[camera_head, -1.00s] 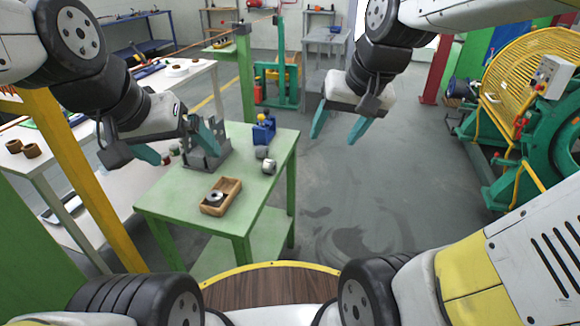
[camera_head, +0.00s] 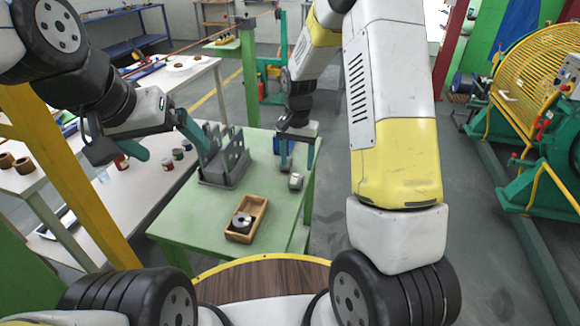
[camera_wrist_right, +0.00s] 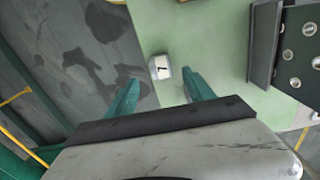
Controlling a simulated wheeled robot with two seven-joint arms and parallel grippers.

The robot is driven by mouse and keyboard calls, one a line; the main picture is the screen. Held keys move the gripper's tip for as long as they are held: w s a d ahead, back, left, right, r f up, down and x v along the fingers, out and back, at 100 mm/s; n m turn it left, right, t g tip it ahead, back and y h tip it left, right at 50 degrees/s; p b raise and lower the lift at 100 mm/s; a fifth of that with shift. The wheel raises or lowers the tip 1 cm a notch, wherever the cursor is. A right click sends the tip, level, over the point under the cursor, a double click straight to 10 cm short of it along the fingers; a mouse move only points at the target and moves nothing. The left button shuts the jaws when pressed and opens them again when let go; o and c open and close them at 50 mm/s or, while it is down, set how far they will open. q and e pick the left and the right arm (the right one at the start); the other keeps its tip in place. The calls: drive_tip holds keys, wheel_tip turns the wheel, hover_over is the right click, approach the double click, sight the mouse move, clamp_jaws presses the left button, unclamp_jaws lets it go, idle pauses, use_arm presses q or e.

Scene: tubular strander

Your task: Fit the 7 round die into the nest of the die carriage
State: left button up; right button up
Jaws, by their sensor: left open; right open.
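The die carriage (camera_head: 222,165), a grey metal block with upright plates, stands on the green table (camera_head: 195,228); its side shows in the right wrist view (camera_wrist_right: 297,45). A small grey round die (camera_head: 296,182) lies near the table's right edge. In the right wrist view this die (camera_wrist_right: 160,67) bears a dark mark that I cannot read for certain. My right gripper (camera_head: 297,160) is open above the table, and the die lies just beyond its fingertips, between their lines. My left gripper (camera_head: 177,150) is open and empty, left of the carriage. The carriage's nest is not clear.
A wooden tray (camera_head: 260,208) holding a dark ring-shaped piece (camera_head: 241,221) lies at the table's near side. Small cans stand on the white bench (camera_head: 140,185) at left. Green machinery (camera_head: 550,165) stands at far right.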

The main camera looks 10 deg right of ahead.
sight(297, 176)
wheel_tip(297, 176, down, 8)
drive_tip(key=shift+w+r, duration=0.15)
drive_tip(key=shift+r, duration=0.1)
clamp_jaws()
idle(0.3)
drive_tip(key=shift+r, duration=0.1)
